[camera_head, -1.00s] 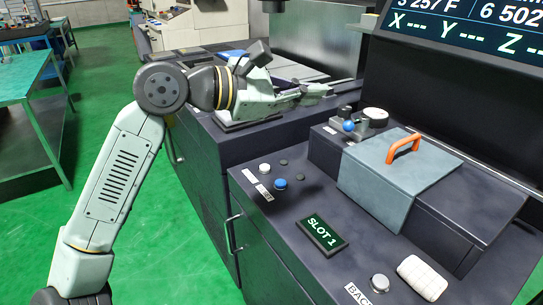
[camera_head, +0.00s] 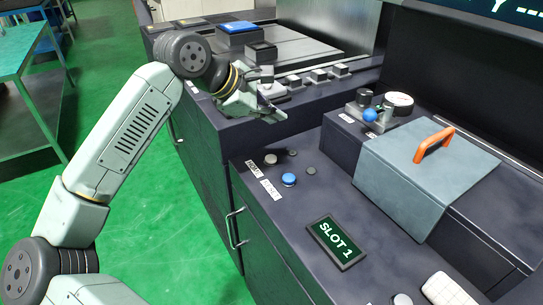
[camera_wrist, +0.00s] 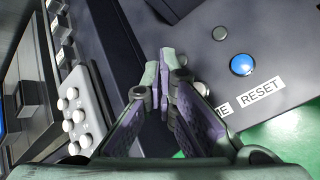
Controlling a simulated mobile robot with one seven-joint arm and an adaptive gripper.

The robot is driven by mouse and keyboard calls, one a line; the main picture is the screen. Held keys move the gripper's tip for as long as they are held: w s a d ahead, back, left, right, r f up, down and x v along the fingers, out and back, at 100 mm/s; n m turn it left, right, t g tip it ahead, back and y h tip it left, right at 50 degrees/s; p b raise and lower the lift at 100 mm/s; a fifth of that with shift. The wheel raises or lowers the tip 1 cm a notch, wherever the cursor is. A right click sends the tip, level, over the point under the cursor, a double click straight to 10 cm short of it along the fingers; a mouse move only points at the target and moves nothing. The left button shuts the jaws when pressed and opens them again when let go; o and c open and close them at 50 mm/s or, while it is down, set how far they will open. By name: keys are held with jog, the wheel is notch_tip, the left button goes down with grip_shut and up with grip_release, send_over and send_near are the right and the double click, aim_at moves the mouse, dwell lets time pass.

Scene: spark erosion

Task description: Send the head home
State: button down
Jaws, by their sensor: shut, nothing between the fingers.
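A pale round button (camera_head: 270,159) and a blue button (camera_head: 289,180) sit on the dark console, each with a white label beside it. In the wrist view the blue button (camera_wrist: 242,65) is next to a label reading RESET (camera_wrist: 262,90). The other label (camera_wrist: 221,112) shows only "ME"; the rest is hidden by my right finger. The pale button (camera_wrist: 201,89) is partly hidden behind that finger. My gripper (camera_head: 280,108) is shut and empty, behind and apart from the buttons in the head view; its fingertips (camera_wrist: 164,62) meet in the wrist view.
A SLOT 1 display (camera_head: 337,241) lies nearer on the console. A grey cover with an orange handle (camera_head: 435,144) and a fixture with a blue knob (camera_head: 370,115) stand to the right. A pale pad with several white buttons (camera_wrist: 75,118) is left in the wrist view.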

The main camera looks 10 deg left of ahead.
jog(key=shift+f, duration=0.15)
jog(key=b, duration=0.3)
send_over(272, 160)
notch_tip(272, 160, down, 7)
jog(key=shift+f, duration=0.2)
jog(key=shift+f+b, duration=0.55)
jog(key=shift+b, duration=0.25)
jog(key=shift+f, duration=0.15)
dwell(0.5)
jog(key=shift+f+b, duration=0.3)
jog(key=shift+b, duration=0.5)
jog(key=shift+f+b, duration=0.45)
jog(key=shift+b, duration=0.25)
dwell(0.4)
jog(key=shift+r, duration=0.9)
jog(key=shift+p, duration=0.3)
